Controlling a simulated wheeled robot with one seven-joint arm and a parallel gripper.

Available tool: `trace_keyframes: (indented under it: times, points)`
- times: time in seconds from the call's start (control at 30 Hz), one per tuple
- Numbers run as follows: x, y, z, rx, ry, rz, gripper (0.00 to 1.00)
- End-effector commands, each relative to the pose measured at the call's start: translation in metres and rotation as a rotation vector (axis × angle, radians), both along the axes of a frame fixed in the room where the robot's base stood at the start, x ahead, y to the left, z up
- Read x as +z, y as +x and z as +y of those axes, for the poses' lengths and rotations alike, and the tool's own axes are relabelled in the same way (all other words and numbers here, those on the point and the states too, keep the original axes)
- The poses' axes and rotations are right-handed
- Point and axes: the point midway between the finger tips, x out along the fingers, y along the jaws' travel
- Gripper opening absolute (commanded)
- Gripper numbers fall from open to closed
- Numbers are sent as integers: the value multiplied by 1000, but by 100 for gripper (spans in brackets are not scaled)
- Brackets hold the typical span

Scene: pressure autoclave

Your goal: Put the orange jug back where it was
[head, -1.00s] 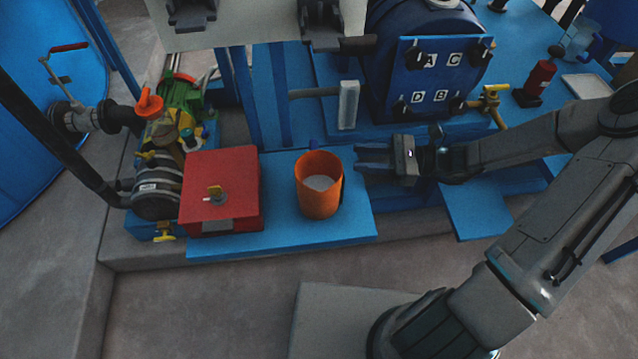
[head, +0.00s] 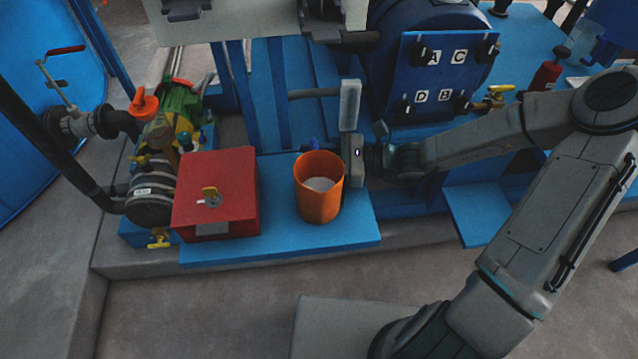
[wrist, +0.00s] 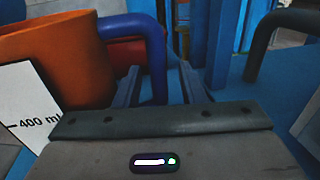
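The orange jug (head: 319,190) stands upright on the blue platform (head: 280,245), with pale contents inside. A small part of its blue handle (head: 313,145) shows behind its rim. My gripper (head: 355,166) is just right of the jug, its fingers hidden behind it in the head view. In the wrist view the jug (wrist: 60,55) fills the left, with a white 400 ml label. Its dark blue handle (wrist: 157,50) comes down between the two spread blue fingers of my gripper (wrist: 160,78). The fingers look open, with a gap on the right side of the handle.
A red box (head: 216,195) with a yellow-handled valve stands close left of the jug. A grey upright bar end (head: 349,105) stands just behind my gripper. The blue autoclave door (head: 440,75) is behind to the right. The platform's front strip is clear.

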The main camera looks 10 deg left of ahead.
Motion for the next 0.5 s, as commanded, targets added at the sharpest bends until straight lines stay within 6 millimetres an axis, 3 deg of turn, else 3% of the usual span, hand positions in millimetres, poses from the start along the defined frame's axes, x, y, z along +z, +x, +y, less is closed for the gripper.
trace_keyframes:
  times: [0.1, 0.23, 0.5]
  points:
    - [0, 0, 0, 0, 0, 0, 37]
    - [0, 0, 0, 0, 0, 0, 1]
    - [1, 0, 0, 0, 1, 1, 0]
